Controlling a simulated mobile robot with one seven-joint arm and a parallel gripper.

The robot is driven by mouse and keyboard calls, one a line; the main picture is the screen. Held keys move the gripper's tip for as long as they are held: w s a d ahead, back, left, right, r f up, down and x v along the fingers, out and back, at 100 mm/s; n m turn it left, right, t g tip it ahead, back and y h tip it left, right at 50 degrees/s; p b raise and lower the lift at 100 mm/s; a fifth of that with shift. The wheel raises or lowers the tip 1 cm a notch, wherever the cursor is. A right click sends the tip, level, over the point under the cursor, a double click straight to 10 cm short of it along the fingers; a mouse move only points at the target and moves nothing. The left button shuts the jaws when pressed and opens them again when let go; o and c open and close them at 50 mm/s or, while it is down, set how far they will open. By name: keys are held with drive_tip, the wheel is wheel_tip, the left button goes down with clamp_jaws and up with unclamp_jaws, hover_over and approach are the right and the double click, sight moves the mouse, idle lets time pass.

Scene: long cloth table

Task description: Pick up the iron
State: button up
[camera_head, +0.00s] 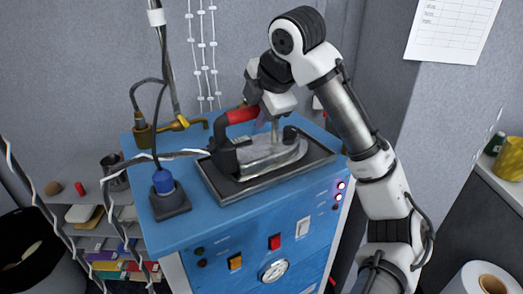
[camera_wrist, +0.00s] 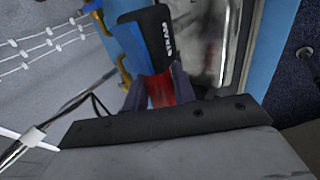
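The iron (camera_head: 262,153) has a grey metal body, a dark rear part and a red handle (camera_head: 242,114). It rests flat on a dark tray (camera_head: 313,158) on top of the blue cabinet. My gripper (camera_head: 262,106) is at the front end of the red handle, above the iron. In the wrist view the two dark fingers (camera_wrist: 160,88) stand on either side of the red handle (camera_wrist: 162,90), which fills the space between them. My gripper looks shut on the handle. The wrist hides part of the iron.
The blue cabinet (camera_head: 240,240) has switches and a gauge on its front. A blue connector on a dark base (camera_head: 170,200) and brass pipework (camera_head: 180,123) stand left of the tray. A cable runs from the iron to the left. A wall corner is at the right.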

clamp_jaws()
drive_tip(key=shift+r, duration=0.1)
